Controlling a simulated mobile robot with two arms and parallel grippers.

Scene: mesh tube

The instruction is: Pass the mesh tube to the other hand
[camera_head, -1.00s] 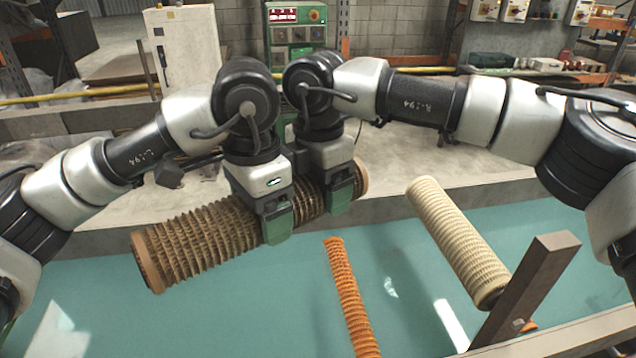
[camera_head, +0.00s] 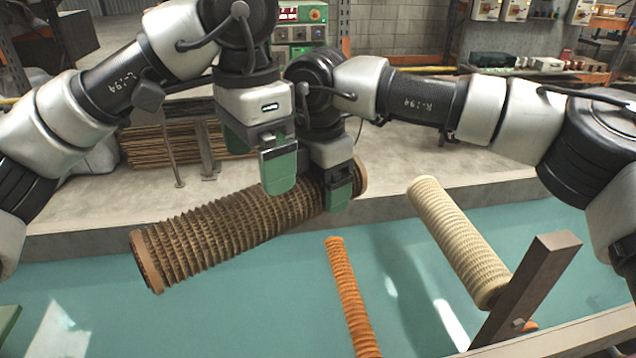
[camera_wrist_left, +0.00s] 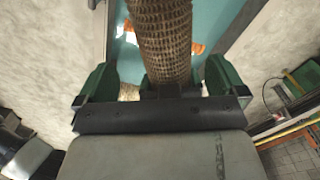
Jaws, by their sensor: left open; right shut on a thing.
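The brown mesh tube (camera_head: 215,232) hangs tilted above the teal surface, its left end lower and nearer. My right gripper (camera_head: 338,195) is shut on the mesh tube near its right end. My left gripper (camera_head: 278,178) is open and stands just above the tube's middle, left of the right gripper. In the left wrist view, the mesh tube (camera_wrist_left: 163,40) runs away beyond the left gripper's two spread green fingers (camera_wrist_left: 158,80), which look clear of it. In the head view, the left gripper hides a small part of the tube.
A cream ribbed tube (camera_head: 458,238) leans by a brown post (camera_head: 530,290) at the right. A thin orange ribbed tube (camera_head: 350,295) lies on the teal surface (camera_head: 235,310). A grey ledge (camera_head: 90,244) runs behind. The teal surface at left is mostly clear.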

